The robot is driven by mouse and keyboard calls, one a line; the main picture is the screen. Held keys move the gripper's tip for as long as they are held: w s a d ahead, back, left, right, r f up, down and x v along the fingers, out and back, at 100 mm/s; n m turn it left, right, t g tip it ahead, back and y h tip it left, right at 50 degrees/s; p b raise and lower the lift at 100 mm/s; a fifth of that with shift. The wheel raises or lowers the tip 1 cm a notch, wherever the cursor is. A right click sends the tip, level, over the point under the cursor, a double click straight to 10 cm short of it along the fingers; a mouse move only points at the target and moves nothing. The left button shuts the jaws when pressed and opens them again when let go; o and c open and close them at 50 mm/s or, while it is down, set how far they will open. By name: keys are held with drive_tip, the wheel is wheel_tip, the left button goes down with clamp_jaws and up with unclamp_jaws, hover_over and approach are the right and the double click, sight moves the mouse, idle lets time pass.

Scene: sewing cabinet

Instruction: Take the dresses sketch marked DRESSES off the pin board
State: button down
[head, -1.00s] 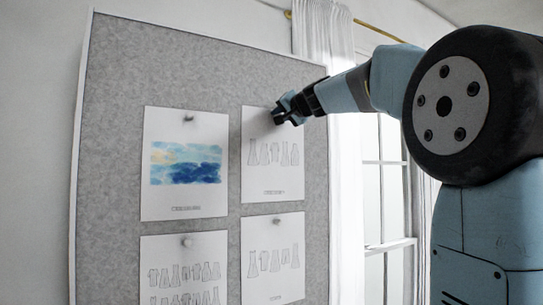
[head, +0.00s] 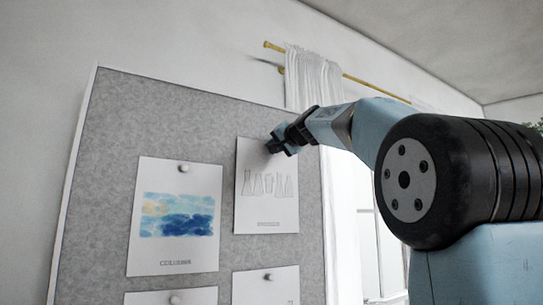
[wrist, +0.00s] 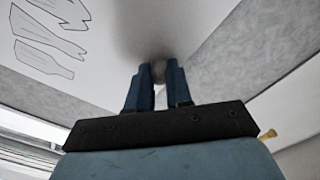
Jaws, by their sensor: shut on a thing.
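The dresses sketch (head: 266,208) is a white sheet with a row of outlined dresses and a small label too blurred to read surely. It is at the upper right of the grey pin board (head: 110,130). My gripper (head: 272,147) is at its top edge. In the wrist view, my gripper (wrist: 159,68) is shut on a small round grey pin (wrist: 158,74) against the sheet (wrist: 100,60). The sheet sits higher than the sheet beside it, with a wide gap below. I cannot tell how far it stands from the board.
A blue watercolour sheet (head: 178,250) hangs at left under its own pin. Two more pinned sheets, lower left (head: 172,298) and lower right (head: 266,290), are cut off by the frame. A curtain (head: 315,85) on a brass rod (head: 370,84) and a window are at right.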

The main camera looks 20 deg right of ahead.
drive_tip(key=a+v, duration=0.2)
drive_tip(key=v, duration=1.7)
drive_tip(key=shift+s+r, duration=0.15)
drive_tip(key=shift+s, duration=0.4)
drive_tip(key=shift+s, duration=0.1)
